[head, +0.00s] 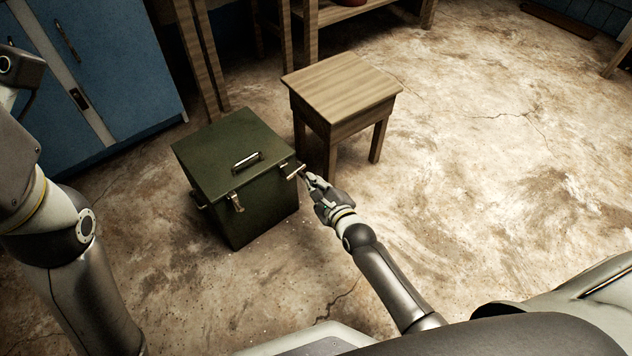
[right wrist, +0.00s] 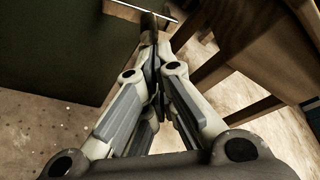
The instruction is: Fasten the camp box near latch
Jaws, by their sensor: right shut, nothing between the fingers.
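The camp box (head: 262,210) is a dark green metal box on the floor, its lid down, with a metal handle (head: 247,161) on top. One metal latch (head: 236,203) hangs against the face towards me. A second metal latch (head: 295,172) sticks out at the right end of that face. My right gripper (head: 308,179) is shut and empty just right of this second latch; I cannot tell whether they touch. My left gripper is out of view.
A wooden stool (head: 340,90) stands close behind and right of the box. A blue cabinet (head: 115,60) is at the back left, and a wooden table's legs (head: 205,60) are behind the box. The floor to the right is clear.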

